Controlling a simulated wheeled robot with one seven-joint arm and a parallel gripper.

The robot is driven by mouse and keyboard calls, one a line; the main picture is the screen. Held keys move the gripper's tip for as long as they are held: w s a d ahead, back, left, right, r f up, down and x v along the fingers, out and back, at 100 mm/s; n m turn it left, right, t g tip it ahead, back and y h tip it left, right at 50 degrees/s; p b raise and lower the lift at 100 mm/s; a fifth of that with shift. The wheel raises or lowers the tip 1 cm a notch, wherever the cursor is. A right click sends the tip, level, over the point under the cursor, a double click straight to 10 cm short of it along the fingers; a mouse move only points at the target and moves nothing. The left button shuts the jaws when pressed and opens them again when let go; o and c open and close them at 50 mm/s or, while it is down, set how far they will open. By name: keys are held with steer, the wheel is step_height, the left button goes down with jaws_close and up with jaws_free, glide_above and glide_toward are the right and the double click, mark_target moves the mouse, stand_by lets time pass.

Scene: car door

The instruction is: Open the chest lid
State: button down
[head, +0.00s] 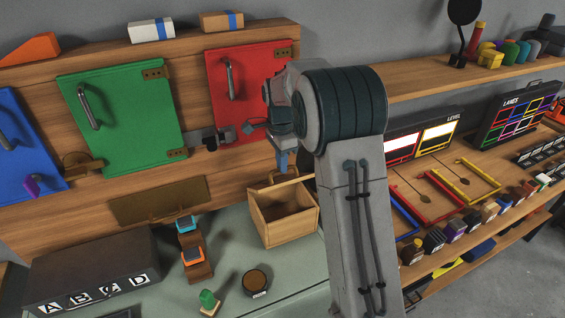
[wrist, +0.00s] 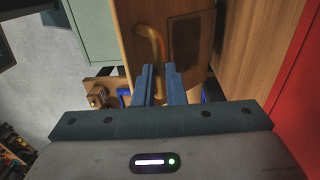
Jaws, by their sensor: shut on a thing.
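The chest is a small light-wood box (head: 290,225) on the green bench. Its top is open and its empty-looking inside shows in the head view. My gripper (head: 284,165) points down just behind and above the chest's back edge, close to a brown curved handle (head: 268,179). In the wrist view, the tan curved handle (wrist: 152,42) runs down to between the tips of my gripper (wrist: 158,72), which is shut on it. A wooden panel shows behind the handle; I cannot tell whether it is the lid. The lid is mostly hidden by my gripper and arm.
A red door (head: 248,90) and a green door (head: 120,115) with bar handles are on the wooden wall above. A dark lettered box (head: 95,265), a small block stand (head: 197,262) and a round tin (head: 256,282) stand left on the bench. A loaded shelf is at right.

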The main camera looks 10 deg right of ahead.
mark_target(279, 180)
steer(key=shift+a+f, duration=0.15)
steer(key=shift+f, duration=0.15)
steer(key=c, duration=1.9)
jaws_free()
steer(key=o, duration=0.4)
steer(key=shift+w+f, duration=0.15)
steer(key=shift+w, duration=0.1)
steer(key=shift+w+a+f, duration=0.1)
steer(key=shift+w, duration=0.2)
steer(key=shift+s+d+r, duration=0.2)
steer(key=shift+s+r, duration=0.05)
steer(key=shift+r, duration=0.15)
step_height(279, 180, up, 13)
steer(key=w+b, duration=0.1)
steer(key=shift+a+r, duration=0.15)
steer(key=shift+a, duration=0.05)
